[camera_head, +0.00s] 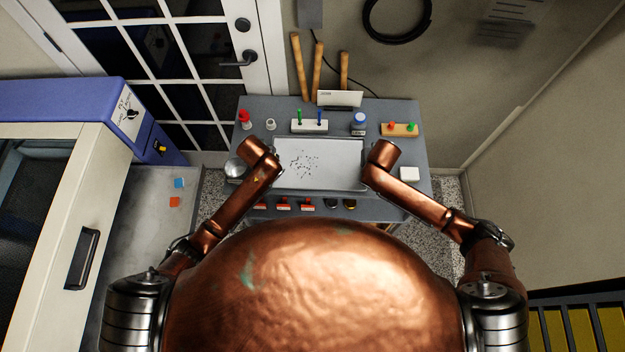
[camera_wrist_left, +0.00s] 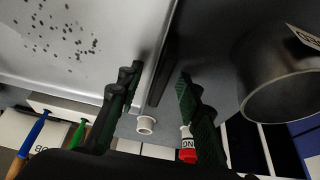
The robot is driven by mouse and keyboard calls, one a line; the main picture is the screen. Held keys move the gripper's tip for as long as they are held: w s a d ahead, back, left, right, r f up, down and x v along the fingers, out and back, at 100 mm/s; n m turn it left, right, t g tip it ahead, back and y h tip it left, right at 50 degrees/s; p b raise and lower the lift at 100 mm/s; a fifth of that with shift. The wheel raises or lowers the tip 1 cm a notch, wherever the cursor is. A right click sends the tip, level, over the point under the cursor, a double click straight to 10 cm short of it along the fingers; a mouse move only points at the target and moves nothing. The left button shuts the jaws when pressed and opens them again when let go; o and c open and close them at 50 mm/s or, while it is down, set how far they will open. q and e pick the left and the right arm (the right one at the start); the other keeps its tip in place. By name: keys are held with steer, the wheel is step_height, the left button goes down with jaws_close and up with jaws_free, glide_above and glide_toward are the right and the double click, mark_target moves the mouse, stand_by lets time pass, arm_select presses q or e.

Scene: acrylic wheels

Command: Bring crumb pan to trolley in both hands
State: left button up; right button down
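The crumb pan (camera_head: 320,165) is a pale, shallow rectangular tray with dark crumbs scattered on its left half. It lies on the top of the grey trolley (camera_head: 415,112). In the left wrist view the pan (camera_wrist_left: 80,75) fills the upper left. My left gripper (camera_wrist_left: 158,80) is open, one finger over the pan's side and the other outside its rim, with the edge between them. I cannot tell whether it touches. My copper arms reach to the pan's left and right ends. The right gripper's fingers are hidden beneath its wrist.
Beside the pan are a metal pot (camera_head: 235,168), red-capped bottle (camera_head: 245,119), small white cup (camera_head: 270,124), rack with green and blue tools (camera_head: 309,125), blue-capped jar (camera_head: 359,122), wooden block (camera_head: 400,130) and white block (camera_head: 409,174). A blue-topped cabinet (camera_head: 75,95) stands left; walls close in behind and right.

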steer(key=c, duration=1.8)
jaws_free()
steer(key=shift+c, duration=0.2)
arm_select(q)
steer(key=shift+r, duration=0.1)
steer(key=shift+v, duration=4.4)
steer(key=shift+s, duration=0.1)
arm_select(e)
steer(key=shift+r, duration=0.15)
steer(key=shift+v, duration=4.4)
steer(key=shift+s, duration=0.15)
